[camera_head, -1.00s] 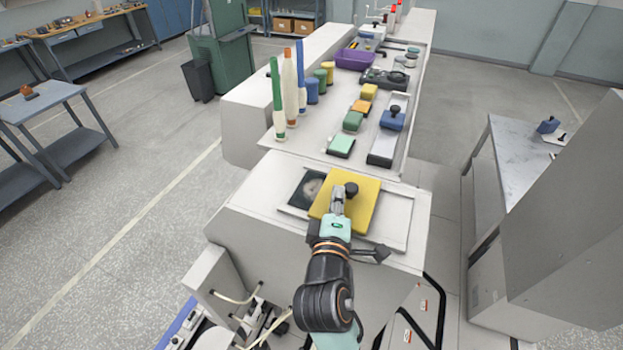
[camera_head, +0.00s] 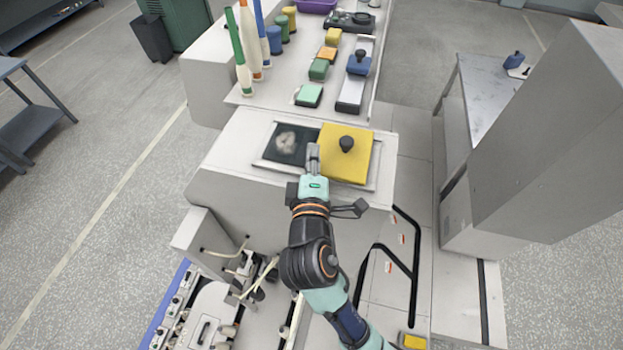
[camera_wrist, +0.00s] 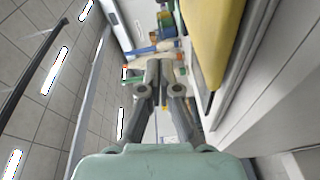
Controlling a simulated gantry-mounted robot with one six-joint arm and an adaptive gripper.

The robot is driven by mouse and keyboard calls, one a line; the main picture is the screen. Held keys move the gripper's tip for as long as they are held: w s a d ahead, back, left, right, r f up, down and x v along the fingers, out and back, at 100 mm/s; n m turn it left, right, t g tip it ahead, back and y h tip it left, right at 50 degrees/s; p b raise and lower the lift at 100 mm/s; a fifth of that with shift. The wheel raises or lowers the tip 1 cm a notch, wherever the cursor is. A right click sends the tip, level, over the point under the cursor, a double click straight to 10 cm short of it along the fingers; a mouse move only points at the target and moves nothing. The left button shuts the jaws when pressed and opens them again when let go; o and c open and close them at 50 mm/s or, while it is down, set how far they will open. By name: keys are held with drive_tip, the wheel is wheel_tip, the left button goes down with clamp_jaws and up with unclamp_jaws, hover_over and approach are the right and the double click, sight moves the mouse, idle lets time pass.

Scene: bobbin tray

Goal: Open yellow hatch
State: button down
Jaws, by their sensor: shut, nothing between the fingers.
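The yellow hatch (camera_head: 352,163) is a flat square plate with a black knob (camera_head: 346,143) on top. It lies at the right part of a recessed frame on the grey cabinet top. To its left a dark square opening (camera_head: 287,143) with something pale inside is uncovered. My gripper (camera_head: 312,152) is shut and empty, at the hatch's left edge, near the opening's right side. I cannot tell whether it touches the hatch. In the wrist view the shut fingers (camera_wrist: 163,72) show in the middle, with the yellow hatch (camera_wrist: 212,45) to their right.
Behind the hatch a tray holds green, orange and yellow blocks and a blue knobbed block (camera_head: 358,63) on a rail. Tall bobbins (camera_head: 240,60) stand at its left. A tall grey cabinet (camera_head: 550,140) stands at right. The cabinet top left of the opening is clear.

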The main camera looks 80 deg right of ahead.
drive_tip(key=b+v, duration=0.1)
drive_tip(key=v, duration=0.8)
drive_tip(key=shift+s+f, duration=0.2)
drive_tip(key=shift+s, duration=0.15)
drive_tip(key=shift+d, duration=0.15)
drive_tip(key=w+a+r+m+t+y+p, duration=0.1)
drive_tip(key=w+a+r+t+y+p, duration=0.1)
drive_tip(key=w+a+t+y+p, duration=0.8)
drive_tip(key=w+a+r+y+b, duration=0.1)
drive_tip(key=w+a+y, duration=0.2)
drive_tip(key=a, duration=0.7)
drive_tip(key=w+a+r+y, duration=0.1)
drive_tip(key=w+a+y, duration=0.3)
drive_tip(key=a, duration=0.6)
drive_tip(key=shift+a+g+b, duration=0.3)
drive_tip(key=shift+g+b, duration=0.05)
drive_tip(key=shift+g, duration=0.05)
